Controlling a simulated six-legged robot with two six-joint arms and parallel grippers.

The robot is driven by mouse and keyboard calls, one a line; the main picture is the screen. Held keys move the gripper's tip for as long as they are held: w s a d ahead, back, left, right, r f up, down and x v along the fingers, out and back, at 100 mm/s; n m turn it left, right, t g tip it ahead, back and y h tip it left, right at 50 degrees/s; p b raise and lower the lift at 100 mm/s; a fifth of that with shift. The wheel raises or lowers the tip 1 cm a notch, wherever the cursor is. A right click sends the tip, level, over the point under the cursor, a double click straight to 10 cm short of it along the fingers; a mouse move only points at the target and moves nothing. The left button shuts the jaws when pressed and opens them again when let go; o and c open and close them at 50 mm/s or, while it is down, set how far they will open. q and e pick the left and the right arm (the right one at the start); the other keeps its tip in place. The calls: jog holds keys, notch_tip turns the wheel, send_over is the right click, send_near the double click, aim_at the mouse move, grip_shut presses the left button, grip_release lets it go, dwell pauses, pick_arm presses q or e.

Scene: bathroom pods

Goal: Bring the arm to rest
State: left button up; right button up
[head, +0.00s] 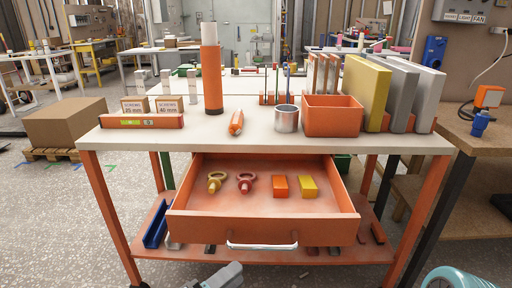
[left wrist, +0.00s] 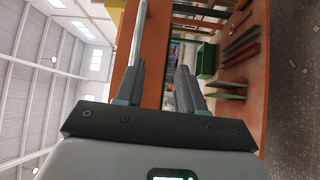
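My left gripper (head: 224,277) shows at the bottom edge of the head view, below and left of the white handle (head: 262,246) of an open orange drawer (head: 330,232). In the left wrist view its two fingers (left wrist: 160,75) stand apart, with nothing seen held between them. An orange panel lies beyond the fingers there. I cannot tell whether the fingers touch anything. My right gripper is in neither view.
A lower shelf (head: 330,254) lies beneath. A cardboard box (head: 65,122) stands at left, a wooden bench (head: 475,140) at right.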

pick_arm(q)
jog(key=s+a+f+n+g+y, duration=0.1)
jog(key=f+g+y, duration=0.1)
jog(key=f, duration=0.7)
jog(key=s+a+f+g+y, duration=0.1)
jog(key=f+g+y, duration=0.15)
jog(key=f, duration=0.55)
jog(key=s+a+f+n+g+y, duration=0.1)
jog(key=s+a+f+y, duration=0.15)
jog(key=f, duration=0.65)
jog(key=s+a+f+m+g+y, duration=0.1)
jog(key=s+f+m+g+y, duration=0.1)
jog(key=s+f+m+g, duration=0.85)
notch_tip(320, 180, up, 29)
jog(key=s+n+t+p, duration=0.1)
jog(key=n+t+p, duration=0.1)
jog(key=p, duration=2.5)
jog(key=shift+f+t, duration=0.15)
jog(key=shift+t, duration=0.35)
jog(key=shift+a, duration=0.1)
